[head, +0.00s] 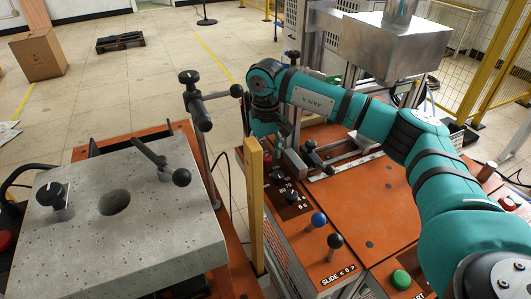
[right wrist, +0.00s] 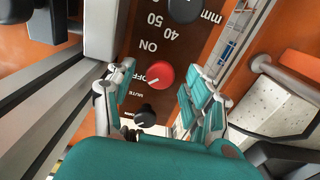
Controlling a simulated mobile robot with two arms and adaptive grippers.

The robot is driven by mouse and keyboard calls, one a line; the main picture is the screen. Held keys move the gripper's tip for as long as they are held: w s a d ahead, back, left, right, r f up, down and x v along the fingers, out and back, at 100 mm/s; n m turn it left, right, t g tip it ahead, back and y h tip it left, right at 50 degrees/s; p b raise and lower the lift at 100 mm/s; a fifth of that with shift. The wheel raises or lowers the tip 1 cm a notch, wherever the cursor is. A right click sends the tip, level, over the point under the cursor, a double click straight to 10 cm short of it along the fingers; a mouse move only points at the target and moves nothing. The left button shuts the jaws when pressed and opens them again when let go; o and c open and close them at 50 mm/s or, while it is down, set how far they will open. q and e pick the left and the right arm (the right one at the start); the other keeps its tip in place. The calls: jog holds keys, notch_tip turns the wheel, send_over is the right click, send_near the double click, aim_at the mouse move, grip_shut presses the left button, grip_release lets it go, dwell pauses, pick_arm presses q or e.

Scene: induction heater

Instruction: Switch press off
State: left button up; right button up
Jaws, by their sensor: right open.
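The press control panel (head: 286,192) is on the orange machine below my right wrist in the head view. In the right wrist view, a round red knob (right wrist: 160,76) with a white pointer mark sits by the printed ON and OFF labels. I cannot tell its exact setting. My right gripper (right wrist: 158,98) is open, with one finger on each side of the area around the red knob and a smaller black knob (right wrist: 145,115) near MUTE. I cannot tell whether the fingers touch the red knob. My left gripper is not in view.
Another black knob (right wrist: 185,8) is by the mm scale. Blue-topped (head: 319,219) and black-topped (head: 335,241) levers and a green button (head: 401,279) are nearer the front. A yellow post (head: 255,205) stands left of the panel, near a grey slab (head: 125,240).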

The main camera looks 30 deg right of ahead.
aim_at(265, 156)
notch_tip(265, 156, up, 12)
dwell(0.6)
dwell(0.4)
